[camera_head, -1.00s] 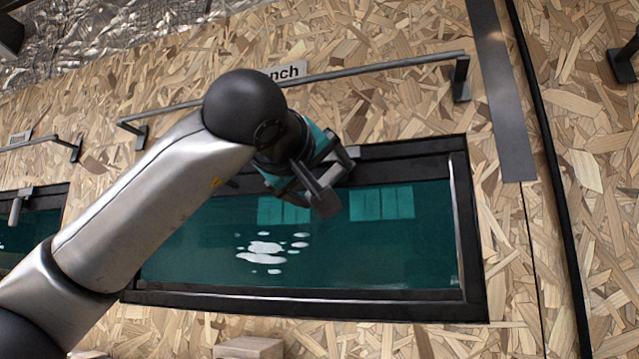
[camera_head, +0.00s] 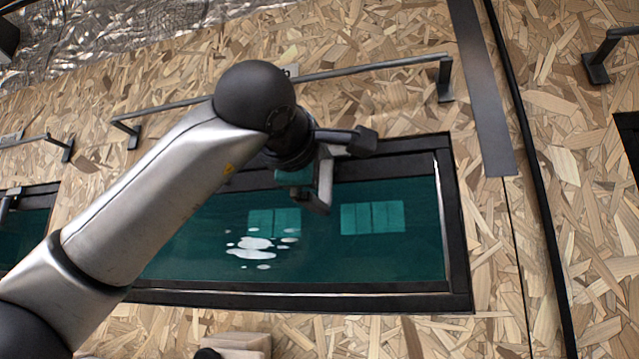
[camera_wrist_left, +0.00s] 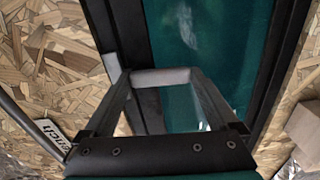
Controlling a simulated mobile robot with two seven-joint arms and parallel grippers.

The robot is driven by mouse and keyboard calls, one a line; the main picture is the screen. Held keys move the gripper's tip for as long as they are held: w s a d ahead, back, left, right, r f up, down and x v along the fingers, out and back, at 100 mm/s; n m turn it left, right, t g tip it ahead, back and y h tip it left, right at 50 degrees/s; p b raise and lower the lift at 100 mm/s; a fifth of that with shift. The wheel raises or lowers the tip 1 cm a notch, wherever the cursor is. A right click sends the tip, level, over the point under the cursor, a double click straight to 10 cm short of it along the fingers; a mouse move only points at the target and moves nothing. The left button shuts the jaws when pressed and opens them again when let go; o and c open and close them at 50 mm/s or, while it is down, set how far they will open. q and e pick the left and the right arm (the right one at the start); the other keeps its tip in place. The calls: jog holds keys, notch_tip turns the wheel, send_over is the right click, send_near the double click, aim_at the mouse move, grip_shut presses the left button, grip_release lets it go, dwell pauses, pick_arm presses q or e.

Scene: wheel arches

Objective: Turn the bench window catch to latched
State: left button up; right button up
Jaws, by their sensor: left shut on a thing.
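The bench window (camera_head: 400,240) is a dark-framed teal pane in a chipboard wall. My left gripper (camera_head: 322,195) is at the window's upper frame, near its middle. In the left wrist view, my gripper (camera_wrist_left: 163,82) has its two fingers on the ends of a light grey bar, the window catch (camera_wrist_left: 160,77), and is shut on it. The catch lies across the dark frame strip there. My right gripper is not in view.
A grey rail (camera_head: 390,65) runs above the window, close to my left arm. The bench label (camera_wrist_left: 50,132) shows in the left wrist view. Another window (camera_head: 30,228) is at the far left. A wooden block (camera_head: 240,342) is below the window.

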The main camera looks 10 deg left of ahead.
pick_arm(q)
jog(key=shift+n, duration=0.4)
jog(key=o, duration=1)
jog(key=s+b, duration=0.3)
jog(key=s, duration=1.2)
jog(key=shift+s+a, duration=0.15)
jog(key=shift+a, duration=0.1)
